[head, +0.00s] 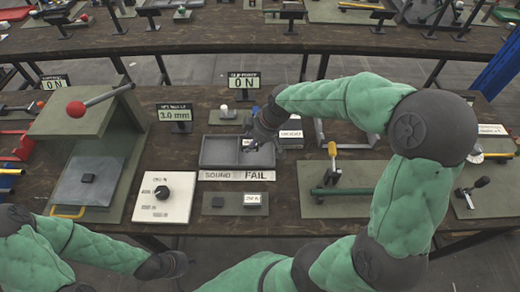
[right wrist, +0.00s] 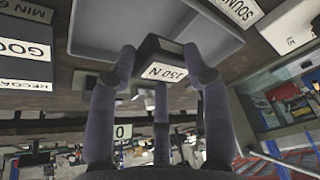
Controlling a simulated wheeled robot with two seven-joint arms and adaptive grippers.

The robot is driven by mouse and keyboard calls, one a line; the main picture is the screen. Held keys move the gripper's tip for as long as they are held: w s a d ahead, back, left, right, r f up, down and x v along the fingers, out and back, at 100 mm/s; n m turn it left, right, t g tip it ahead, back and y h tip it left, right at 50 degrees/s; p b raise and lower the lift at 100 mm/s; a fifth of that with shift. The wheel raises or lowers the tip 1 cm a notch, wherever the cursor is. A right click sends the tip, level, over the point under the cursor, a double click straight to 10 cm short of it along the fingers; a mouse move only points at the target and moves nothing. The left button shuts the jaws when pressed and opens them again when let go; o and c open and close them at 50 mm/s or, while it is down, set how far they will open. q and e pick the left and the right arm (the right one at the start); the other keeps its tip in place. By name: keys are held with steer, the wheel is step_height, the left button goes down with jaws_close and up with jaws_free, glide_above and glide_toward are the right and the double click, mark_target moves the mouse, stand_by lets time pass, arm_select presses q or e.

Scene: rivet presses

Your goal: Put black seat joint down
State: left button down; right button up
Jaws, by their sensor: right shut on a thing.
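A black block with a white label reading 150 N (right wrist: 163,62) is between the fingers of my right gripper (right wrist: 163,72) in the right wrist view. The gripper is shut on it. The grey two-compartment tray (right wrist: 95,38) is just beyond the block in that view. In the head view my right gripper (head: 264,140) is over the back right part of the tray (head: 204,151) and hides much of the block. I cannot tell if the block touches the tray. My left gripper (head: 172,264) is low at the front edge, away from these things; its fingers are unclear.
SOUND and FAIL labels (head: 237,175) lie along the tray's front. A green mat with a small black block (head: 218,201) and a labelled block (head: 252,200) lies in front. A dial box (head: 162,197) and press (head: 87,130) stand left; a yellow-handled tool (head: 333,165) stands right.

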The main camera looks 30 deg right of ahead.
mark_target(260, 154)
steer(key=d+f, duration=0.1)
steer(key=d+f+b, duration=0.1)
steer(key=f, duration=0.1)
steer(key=shift+w+d+f, duration=0.15)
steer(key=shift+w+d, duration=0.15)
steer(key=shift+w, duration=0.1)
steer(key=shift+d+f+b, duration=0.1)
steer(key=shift+f+b, duration=0.75)
steer(key=shift+f, duration=0.75)
steer(key=shift+f, duration=0.1)
steer(key=o, duration=0.9)
steer(key=shift+o, duration=0.3)
steer(key=shift+r, duration=0.55)
steer(key=p+v, duration=0.3)
steer(key=v, duration=0.8)
steer(key=shift+s+p, duration=0.15)
steer(key=shift+p, duration=0.15)
